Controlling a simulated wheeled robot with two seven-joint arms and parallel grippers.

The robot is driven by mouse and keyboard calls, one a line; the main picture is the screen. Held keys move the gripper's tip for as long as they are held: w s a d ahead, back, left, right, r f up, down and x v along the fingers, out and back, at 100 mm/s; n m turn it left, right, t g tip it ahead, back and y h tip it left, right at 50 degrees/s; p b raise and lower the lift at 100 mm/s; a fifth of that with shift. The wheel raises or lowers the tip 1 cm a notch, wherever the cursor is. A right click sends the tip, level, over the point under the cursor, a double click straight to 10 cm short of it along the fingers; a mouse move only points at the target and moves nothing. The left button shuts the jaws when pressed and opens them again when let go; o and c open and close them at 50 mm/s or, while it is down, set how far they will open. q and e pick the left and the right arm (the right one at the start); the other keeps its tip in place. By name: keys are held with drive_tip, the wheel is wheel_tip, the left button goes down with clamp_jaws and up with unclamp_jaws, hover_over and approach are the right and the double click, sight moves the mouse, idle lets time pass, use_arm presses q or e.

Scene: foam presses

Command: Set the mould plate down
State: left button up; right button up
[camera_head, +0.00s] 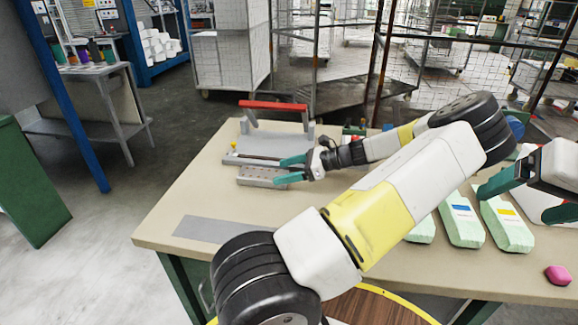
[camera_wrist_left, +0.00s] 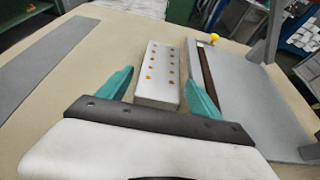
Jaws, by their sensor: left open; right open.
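The mould plate (camera_wrist_left: 157,72), a pale grey block with two rows of brass-coloured holes, lies beside the press's grey base. It also shows in the head view (camera_head: 256,174), in front of the press. My left gripper (camera_head: 288,170) is open at the plate's right end. In the left wrist view its teal fingers (camera_wrist_left: 160,90) stand on either side of the plate's near end, with gaps visible. The press (camera_head: 272,146) has a grey base and a red handle bar. My right gripper (camera_head: 490,187) is open at the right; its fingertips are partly visible.
A flat grey strip (camera_head: 220,229) lies on the table (camera_head: 165,222) at the front left, with bare tabletop around it. Pale green foam blocks (camera_head: 462,222) with coloured labels lie at the right, near a pink object (camera_head: 558,275). My left arm hides the table's middle.

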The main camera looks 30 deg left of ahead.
sight(264, 173)
use_arm(q)
drive_tip(key=x, duration=0.7)
drive_tip(key=shift+a, duration=0.5)
drive_tip(key=shift+c, duration=0.4)
drive_tip(key=shift+r, duration=0.1)
clamp_jaws()
